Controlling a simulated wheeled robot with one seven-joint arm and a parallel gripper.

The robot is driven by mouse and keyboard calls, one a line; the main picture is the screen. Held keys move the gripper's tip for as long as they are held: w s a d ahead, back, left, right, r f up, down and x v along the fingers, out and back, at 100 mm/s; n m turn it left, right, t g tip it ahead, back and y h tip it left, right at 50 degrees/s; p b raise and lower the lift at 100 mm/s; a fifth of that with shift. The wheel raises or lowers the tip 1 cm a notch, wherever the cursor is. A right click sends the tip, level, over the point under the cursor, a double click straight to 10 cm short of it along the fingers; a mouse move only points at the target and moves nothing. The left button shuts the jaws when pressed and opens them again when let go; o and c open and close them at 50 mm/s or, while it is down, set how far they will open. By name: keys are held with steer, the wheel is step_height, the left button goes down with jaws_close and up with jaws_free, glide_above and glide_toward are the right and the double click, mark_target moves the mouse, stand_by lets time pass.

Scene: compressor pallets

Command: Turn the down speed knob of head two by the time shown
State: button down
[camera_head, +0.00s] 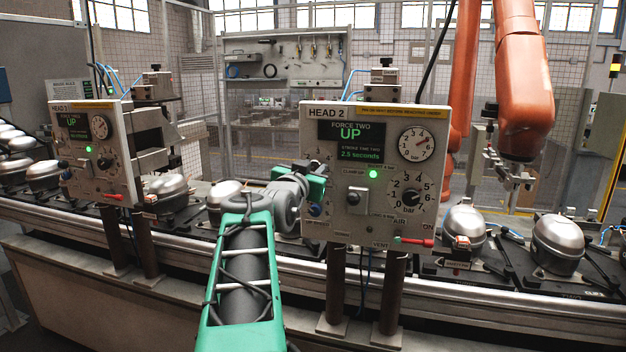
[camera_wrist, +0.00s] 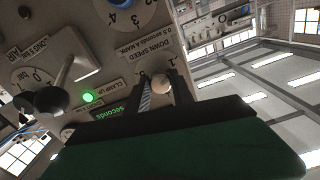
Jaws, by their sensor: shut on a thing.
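The HEAD 2 panel (camera_head: 345,225) stands upright in the middle of the head view. Its display (camera_head: 351,142) reads FORCE TWO, UP, and a stroke time of 2.5 seconds. My gripper (camera_head: 312,180) reaches the panel's left side and hides the knob there. In the wrist view my gripper (camera_wrist: 163,82) is shut on the pale, round down speed knob (camera_wrist: 159,83), with a dark finger on each side. The DOWN SPEED label (camera_wrist: 150,48), marked 0.5 seconds a mark, is beside it. The knob's pointer and most of its scale are hidden.
Close by on the panel are a lever switch (camera_head: 352,199), a black bar knob (camera_head: 410,197), a pressure gauge (camera_head: 416,144), a lit green lamp (camera_head: 374,174) and a red valve handle (camera_head: 415,242). A blue knob (camera_head: 314,210) sits just below my gripper. HEAD 3's panel (camera_head: 92,150) stands left.

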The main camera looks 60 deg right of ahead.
steer(key=m+b, duration=0.2)
steer(key=b, duration=0.1)
steer(key=m+b, duration=0.5)
steer(key=b, duration=0.1)
steer(key=shift+w+f+m+b, duration=0.1)
steer(key=shift+f+m+b, duration=0.15)
steer(key=shift+m+b, duration=0.15)
steer(key=shift+r+m+b, duration=0.2)
steer(key=shift+m+b, duration=0.6)
steer(key=shift+m, duration=0.3)
steer(key=c, duration=1.1)
jaws_free()
steer(key=shift+r, duration=0.1)
steer(key=s+a+b, duration=0.1)
steer(key=a, duration=0.6)
steer(key=shift+s+a, duration=0.15)
steer(key=shift+a, duration=0.2)
